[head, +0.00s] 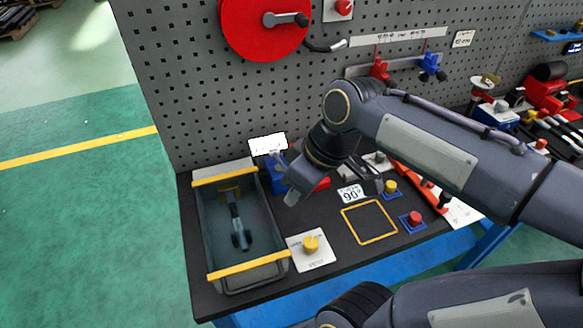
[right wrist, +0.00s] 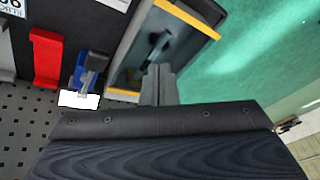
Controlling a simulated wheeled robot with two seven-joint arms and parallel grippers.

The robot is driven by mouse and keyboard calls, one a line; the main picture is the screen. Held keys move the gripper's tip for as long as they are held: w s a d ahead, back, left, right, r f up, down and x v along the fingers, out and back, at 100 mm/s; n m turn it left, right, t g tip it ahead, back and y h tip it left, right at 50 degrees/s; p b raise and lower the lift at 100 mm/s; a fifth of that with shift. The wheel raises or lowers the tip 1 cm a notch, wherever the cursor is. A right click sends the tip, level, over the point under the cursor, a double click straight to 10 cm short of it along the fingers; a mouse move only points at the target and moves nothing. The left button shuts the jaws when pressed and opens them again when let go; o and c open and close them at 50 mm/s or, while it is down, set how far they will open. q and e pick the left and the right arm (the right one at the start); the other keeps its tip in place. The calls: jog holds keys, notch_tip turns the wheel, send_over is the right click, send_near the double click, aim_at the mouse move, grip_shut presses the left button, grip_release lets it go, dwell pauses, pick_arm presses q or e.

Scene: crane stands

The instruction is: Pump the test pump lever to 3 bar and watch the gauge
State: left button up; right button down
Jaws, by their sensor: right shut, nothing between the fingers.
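A grey open tank (head: 199,240) with yellow end strips stands at the left of the bench; a dark lever-like part (head: 237,222) lies inside it. It also shows in the right wrist view (right wrist: 122,62). Behind its right side is a blue block (head: 279,176) with a grey lever-like piece (right wrist: 95,62) and a blank white panel (head: 268,145). I cannot tell which part is the pump lever, and no gauge reading is legible. My right gripper (head: 293,196) is shut and empty, just right of the tank, touching nothing visible. It also shows in the right wrist view (right wrist: 158,78). My left gripper is out of view.
Right of the tank are a yellow knob on a white plate (head: 311,243), a yellow square outline (head: 369,221), a red knob (head: 413,217) and a "90°" card (head: 350,194). A pegboard (head: 190,90) with a red disc (head: 262,32) rises behind. Green floor lies left.

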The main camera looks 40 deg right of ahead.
jog(key=w+d+r+n+g+h, duration=0.1)
jog(key=w+d+r+n+g, duration=0.1)
jog(key=w+d+n+g, duration=0.1)
jog(key=w+d+r+n+g+h, duration=0.1)
jog(key=w+d+r+n+g, duration=0.2)
jog(key=w+d+n, duration=0.2)
jog(key=w+n, duration=0.3)
jog(key=w, duration=0.2)
jog(key=shift+d+r, duration=0.3)
jog(key=shift+r, duration=0.05)
jog(key=b+x, duration=0.1)
jog(key=x, duration=1.3)
jog(key=shift+s, duration=0.1)
